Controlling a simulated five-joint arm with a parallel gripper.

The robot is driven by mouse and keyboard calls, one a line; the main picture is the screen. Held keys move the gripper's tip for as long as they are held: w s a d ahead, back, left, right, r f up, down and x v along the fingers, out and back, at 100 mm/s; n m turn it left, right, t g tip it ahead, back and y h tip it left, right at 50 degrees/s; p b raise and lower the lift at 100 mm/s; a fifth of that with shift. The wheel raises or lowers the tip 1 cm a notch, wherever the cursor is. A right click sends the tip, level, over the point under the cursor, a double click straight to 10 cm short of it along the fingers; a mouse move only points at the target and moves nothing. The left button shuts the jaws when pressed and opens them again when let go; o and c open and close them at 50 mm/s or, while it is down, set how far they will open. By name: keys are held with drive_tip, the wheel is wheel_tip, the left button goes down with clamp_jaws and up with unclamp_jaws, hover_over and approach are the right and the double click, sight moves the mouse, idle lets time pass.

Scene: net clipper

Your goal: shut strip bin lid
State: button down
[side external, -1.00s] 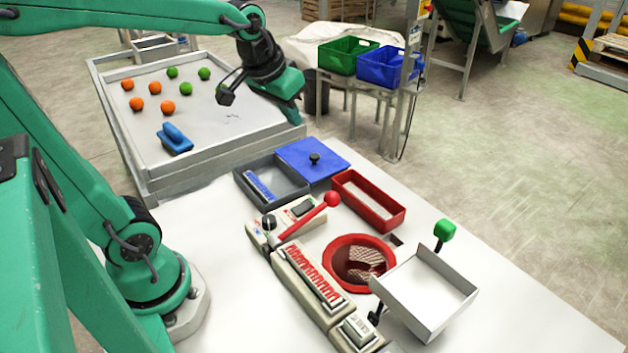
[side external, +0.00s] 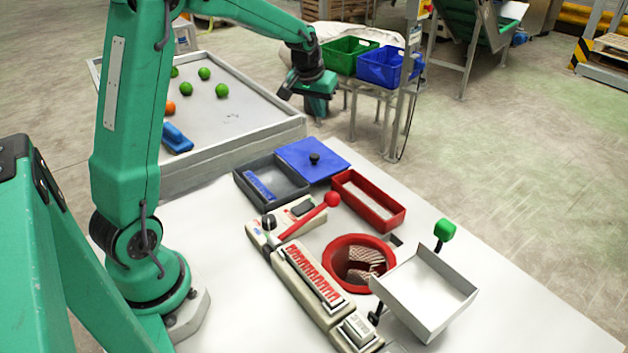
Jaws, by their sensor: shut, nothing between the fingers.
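The strip bin (side external: 246,193) is a dark grey open tray holding a blue strip (side external: 262,186). The flat blue lid (side external: 318,173) with a black knob (side external: 314,158) lies off to the bin's far right side, so the bin's inside shows. I cannot tell how the lid is supported. My gripper (side external: 316,103) is shut and empty. In the picture it is above and behind the lid, apart from it, near the right edge of the large grey tray.
A red tray (side external: 368,223) stands right of the bin. A red-handled lever (side external: 310,215) rises in front. A red round bin (side external: 335,275) and a white tilted tray (side external: 430,320) are nearer. The large grey tray (side external: 230,165) holds green and orange balls and a blue tool (side external: 176,138).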

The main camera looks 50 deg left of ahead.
drive_tip(key=shift+w+a+f, duration=0.2)
drive_tip(key=shift+f, duration=0.15)
hover_over(321, 157)
drive_tip(key=w+a, duration=0.1)
drive_tip(key=w, duration=0.1)
wheel_tip(321, 157, down, 9)
drive_tip(key=shift+s+a+f, duration=0.1)
drive_tip(key=shift+f, duration=0.05)
drive_tip(key=shift+s+d+f, duration=0.15)
drive_tip(key=shift+s+d, duration=0.3)
drive_tip(key=shift+s, duration=0.4)
drive_tip(key=shift+s+d+f, duration=0.1)
drive_tip(key=shift+s+d, duration=0.35)
drive_tip(key=shift+s, duration=0.4)
drive_tip(key=shift+s, duration=0.15)
drive_tip(key=s, duration=1.4)
